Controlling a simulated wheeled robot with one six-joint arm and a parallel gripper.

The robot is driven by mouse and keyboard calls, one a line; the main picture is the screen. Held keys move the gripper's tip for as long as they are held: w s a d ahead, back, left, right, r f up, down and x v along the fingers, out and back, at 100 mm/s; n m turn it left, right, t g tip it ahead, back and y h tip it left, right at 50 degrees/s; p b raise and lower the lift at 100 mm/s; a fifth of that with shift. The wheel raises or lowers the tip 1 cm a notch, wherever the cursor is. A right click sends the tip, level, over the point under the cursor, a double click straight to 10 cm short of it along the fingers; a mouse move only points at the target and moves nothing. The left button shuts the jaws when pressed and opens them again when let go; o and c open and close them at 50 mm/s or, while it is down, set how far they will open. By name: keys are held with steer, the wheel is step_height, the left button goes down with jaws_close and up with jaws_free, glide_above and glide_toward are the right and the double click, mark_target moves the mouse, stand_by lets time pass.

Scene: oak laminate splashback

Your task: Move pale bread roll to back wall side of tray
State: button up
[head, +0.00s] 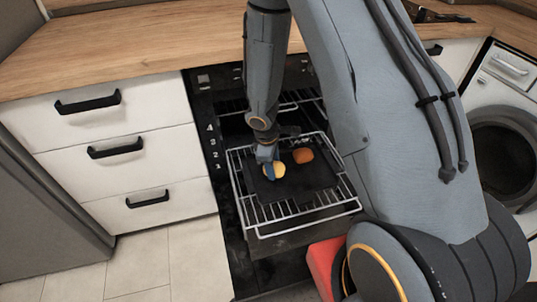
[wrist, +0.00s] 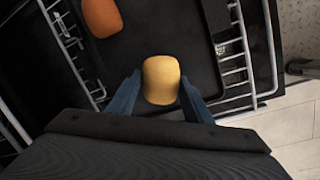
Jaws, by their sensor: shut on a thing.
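The pale bread roll (wrist: 161,80) sits between my two gripper fingers in the wrist view, with a finger against each side. It also shows in the head view as a small yellow shape (head: 279,170), partly hidden by my gripper (head: 268,168). My gripper (wrist: 160,97) is shut on the roll, over the dark tray (head: 318,181). The tray lies on a pulled-out wire oven rack. A browner roll (head: 303,155) lies on the tray to the right, and at upper left in the wrist view (wrist: 101,17). I cannot tell whether the pale roll touches the tray.
The wire rack (head: 262,226) sticks out of the open oven over its lowered door. White drawers (head: 135,147) stand to the left and a washing machine (head: 507,125) to the right. A wooden worktop (head: 130,45) lies above. Bare tray shows towards the front.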

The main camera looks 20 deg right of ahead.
steer(key=w+p, duration=0.1)
steer(key=w, duration=0.5)
steer(key=shift+w, duration=0.25)
steer(key=shift+f, duration=1.8)
